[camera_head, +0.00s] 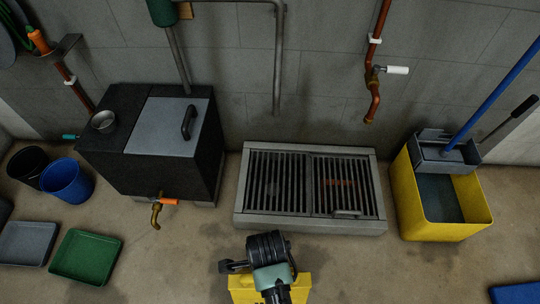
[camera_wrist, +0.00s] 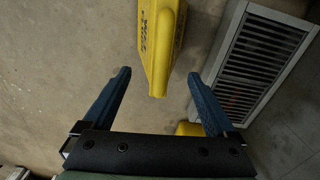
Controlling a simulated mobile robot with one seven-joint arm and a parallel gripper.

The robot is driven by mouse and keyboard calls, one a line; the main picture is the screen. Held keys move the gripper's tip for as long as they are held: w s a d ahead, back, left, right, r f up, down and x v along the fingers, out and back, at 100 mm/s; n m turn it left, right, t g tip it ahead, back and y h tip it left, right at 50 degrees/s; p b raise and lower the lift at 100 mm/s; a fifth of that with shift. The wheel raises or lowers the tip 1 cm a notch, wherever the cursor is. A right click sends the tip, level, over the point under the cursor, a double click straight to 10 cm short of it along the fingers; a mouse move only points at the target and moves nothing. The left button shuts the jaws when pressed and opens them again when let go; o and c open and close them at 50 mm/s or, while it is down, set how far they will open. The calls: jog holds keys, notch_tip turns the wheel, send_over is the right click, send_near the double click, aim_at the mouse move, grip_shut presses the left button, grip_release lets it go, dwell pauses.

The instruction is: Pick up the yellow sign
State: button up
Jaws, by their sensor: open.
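The yellow sign (camera_head: 302,288) stands on the floor at the bottom middle of the head view, partly covered by my arm. In the wrist view the yellow sign (camera_wrist: 162,45) shows as a narrow panel with dark lettering, seen nearly edge-on. My gripper (camera_wrist: 158,76) is open, with its two blue fingers apart. The lower end of the sign's panel shows between the fingertips, and neither finger appears to touch it. A second yellow piece (camera_wrist: 188,128) shows by the right finger; I cannot tell whether it is part of the sign. In the head view my fingers are hidden.
A floor grate (camera_head: 340,226) lies just beyond the sign. A yellow mop bucket (camera_head: 447,231) stands right, a black tank (camera_head: 210,150) with a tap left. A blue bucket (camera_head: 67,182), green tray (camera_head: 85,258) and grey tray (camera_head: 27,245) are far left. Floor beside the sign is clear.

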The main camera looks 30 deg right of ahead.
notch_tip(320, 180, down, 7)
jog(key=shift+f+b, duration=0.1)
jog(key=shift+b, duration=1.1)
jog(key=f, duration=0.1)
jog(key=f+b, duration=0.1)
jog(key=f, duration=0.1)
jog(key=f+b, duration=0.1)
jog(key=f, duration=0.1)
jog(key=shift+d, duration=0.35)
jog(key=shift+r, duration=0.1)
jog(key=shift+c, duration=0.2)
grip_shut()
jog(key=shift+w, duration=0.1)
